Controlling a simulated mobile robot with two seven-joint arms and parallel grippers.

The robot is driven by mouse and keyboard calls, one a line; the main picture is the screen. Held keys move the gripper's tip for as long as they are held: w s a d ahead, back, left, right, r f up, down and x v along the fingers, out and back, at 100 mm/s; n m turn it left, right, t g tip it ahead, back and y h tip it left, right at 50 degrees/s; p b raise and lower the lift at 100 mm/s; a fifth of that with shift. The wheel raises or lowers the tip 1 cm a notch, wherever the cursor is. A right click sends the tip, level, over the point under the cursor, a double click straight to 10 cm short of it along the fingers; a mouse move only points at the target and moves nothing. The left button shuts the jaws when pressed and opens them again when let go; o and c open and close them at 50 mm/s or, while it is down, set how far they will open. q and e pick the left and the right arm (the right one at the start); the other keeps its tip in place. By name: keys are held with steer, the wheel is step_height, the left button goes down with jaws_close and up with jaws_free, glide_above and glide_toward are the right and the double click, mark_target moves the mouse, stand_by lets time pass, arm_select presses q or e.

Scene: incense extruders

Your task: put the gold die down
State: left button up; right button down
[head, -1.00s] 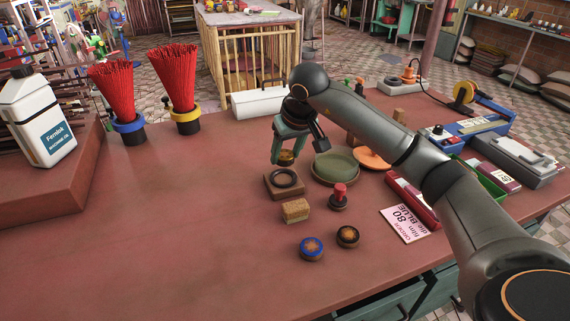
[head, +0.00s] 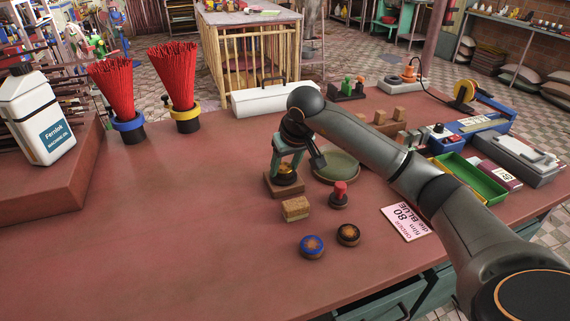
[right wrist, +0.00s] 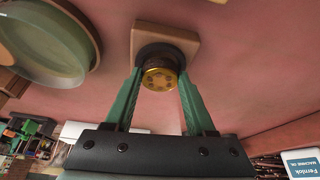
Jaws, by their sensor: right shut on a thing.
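The gold die (head: 287,169) is a short round gold piece with small holes in its face, seen best in the right wrist view (right wrist: 159,78). My right gripper (head: 286,163) is shut on it, with one green finger on each side. The die is right at a square wooden block (head: 284,188) with a dark ring on top. The block also shows in the right wrist view (right wrist: 178,38), where the die overlaps the dark ring (right wrist: 153,50). I cannot tell whether the die touches the ring or is inside it. My left gripper is out of view.
A green dish (head: 338,168) is close on the right of the block. A small wooden block (head: 296,208), a red-knobbed stamp (head: 339,194), a blue-rimmed die (head: 312,246) and a black-rimmed die (head: 348,235) are nearer the front.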

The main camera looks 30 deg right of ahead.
steer(key=shift+c, duration=1.2)
jaws_free()
steer(key=shift+r+p, duration=0.3)
steer(key=shift+r, duration=0.1)
steer(key=p+v, duration=0.1)
steer(key=v, duration=1.1)
steer(key=shift+r, duration=0.2)
